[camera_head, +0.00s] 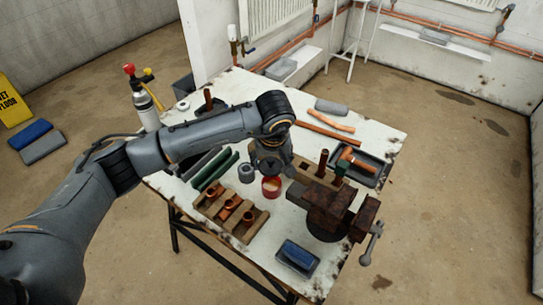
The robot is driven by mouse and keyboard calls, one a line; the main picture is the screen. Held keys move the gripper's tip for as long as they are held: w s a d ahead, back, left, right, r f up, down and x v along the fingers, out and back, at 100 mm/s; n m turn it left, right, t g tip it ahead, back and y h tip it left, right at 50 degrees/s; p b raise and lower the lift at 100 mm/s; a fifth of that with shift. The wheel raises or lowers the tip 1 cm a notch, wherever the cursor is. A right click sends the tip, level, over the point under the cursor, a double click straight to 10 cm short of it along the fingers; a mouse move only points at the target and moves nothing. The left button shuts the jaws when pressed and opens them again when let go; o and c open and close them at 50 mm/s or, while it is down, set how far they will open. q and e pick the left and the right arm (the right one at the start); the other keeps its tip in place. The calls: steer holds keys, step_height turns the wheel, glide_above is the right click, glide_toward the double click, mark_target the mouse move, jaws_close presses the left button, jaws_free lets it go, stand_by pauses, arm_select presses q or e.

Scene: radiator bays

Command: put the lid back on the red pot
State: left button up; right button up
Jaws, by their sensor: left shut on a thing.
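The red pot (271,188) stands on the worn white workbench, with its pale inside partly visible. My left gripper (271,174) points down directly over the pot, close to its rim. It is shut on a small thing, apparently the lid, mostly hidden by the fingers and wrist. I cannot tell whether the lid touches the pot. My right gripper is not in view.
A grey cylinder (246,173) stands just left of the pot. A wooden block with copper fittings (229,212) lies in front, and a rusty vise (340,212) to the right. A blue-topped sponge (297,256) lies near the front edge.

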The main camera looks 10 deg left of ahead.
mark_target(272, 170)
arm_select(q)
steer(key=shift+f, duration=0.6)
steer(key=shift+d+f+b, duration=0.15)
steer(key=shift+f+b, duration=0.4)
steer(key=shift+f, duration=0.2)
step_height(272, 170, down, 2)
steer(key=shift+b, duration=0.55)
steer(key=shift+f+b, duration=0.7)
steer(key=shift+b, duration=0.1)
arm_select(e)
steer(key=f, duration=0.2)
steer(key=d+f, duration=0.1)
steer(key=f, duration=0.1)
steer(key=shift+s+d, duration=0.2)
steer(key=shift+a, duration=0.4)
arm_select(q)
steer(key=shift+b, duration=0.55)
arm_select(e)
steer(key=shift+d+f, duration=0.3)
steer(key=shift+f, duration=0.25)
arm_select(q)
steer(key=shift+f+b, duration=0.15)
steer(key=shift+b, duration=0.65)
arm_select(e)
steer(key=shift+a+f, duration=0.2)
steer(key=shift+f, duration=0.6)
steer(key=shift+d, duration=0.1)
